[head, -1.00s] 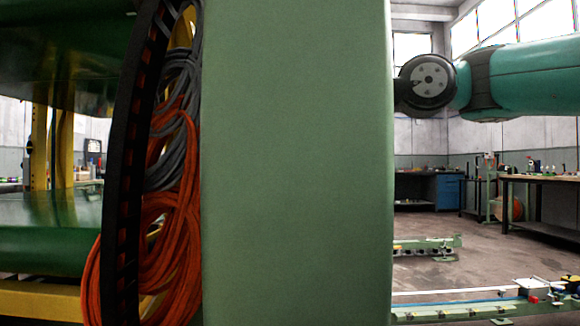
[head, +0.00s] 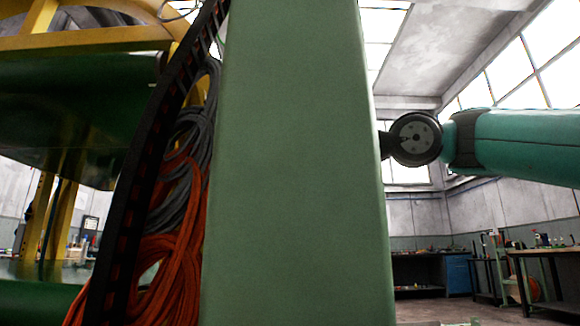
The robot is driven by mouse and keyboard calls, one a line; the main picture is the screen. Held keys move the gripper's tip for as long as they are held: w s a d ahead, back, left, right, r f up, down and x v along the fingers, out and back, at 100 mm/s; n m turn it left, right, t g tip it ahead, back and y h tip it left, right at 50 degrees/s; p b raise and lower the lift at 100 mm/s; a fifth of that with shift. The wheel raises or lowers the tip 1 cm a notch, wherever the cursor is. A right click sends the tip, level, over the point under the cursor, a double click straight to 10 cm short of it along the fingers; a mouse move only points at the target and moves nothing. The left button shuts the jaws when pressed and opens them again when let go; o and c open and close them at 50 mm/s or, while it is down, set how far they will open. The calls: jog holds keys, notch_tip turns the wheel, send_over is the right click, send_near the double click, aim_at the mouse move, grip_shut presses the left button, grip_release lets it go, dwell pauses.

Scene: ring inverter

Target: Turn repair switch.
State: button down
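I see no repair switch in the head view. A large plain green panel or column (head: 295,180) fills the middle of the view and hides what lies behind it. My teal arm (head: 520,145) comes in from the right, and its dark round joint (head: 415,138) sits beside the panel's right edge. The rest of the arm and my gripper are not visible.
A black curved cable track (head: 150,165) and coils of orange (head: 165,260) and grey cable hang left of the panel. Yellow and green machine structure (head: 80,120) stands at far left. Workbenches (head: 545,275) line the room at the right.

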dwell(0.3)
jog(key=c, duration=1.2)
grip_release()
jog(key=shift+o, duration=0.2)
